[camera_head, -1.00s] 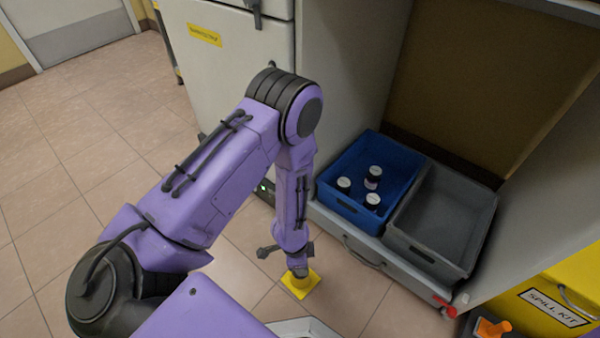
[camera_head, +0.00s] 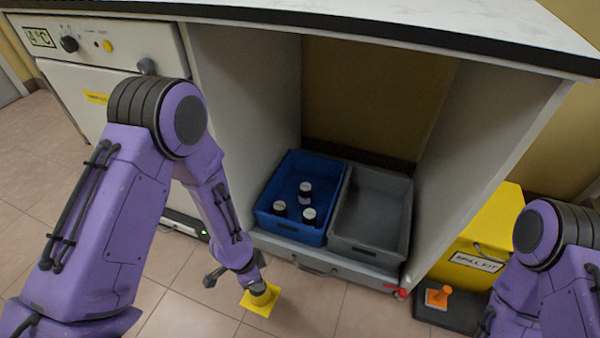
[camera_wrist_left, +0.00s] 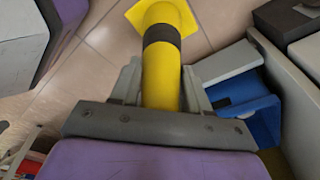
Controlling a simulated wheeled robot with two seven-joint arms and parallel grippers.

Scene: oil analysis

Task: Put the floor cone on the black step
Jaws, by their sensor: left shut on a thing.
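My left gripper (camera_head: 258,286) reaches down in front of the cabinet, over the tiled floor. In the left wrist view my left gripper (camera_wrist_left: 161,86) is shut on the yellow floor cone (camera_wrist_left: 161,65), which has a dark band. The cone's square yellow base (camera_head: 259,304) shows below the gripper in the head view; I cannot tell whether it touches the floor. The black step (camera_head: 464,319) is low at the lower right, in front of the yellow spill kit box.
A blue crate (camera_head: 263,207) with dark, white-topped bottles and an empty grey crate (camera_head: 349,246) sit in the cabinet bay. The yellow spill kit box (camera_head: 505,215) stands right of the bay. A counter overhangs above. Tiled floor (camera_head: 340,318) between cone and step looks clear.

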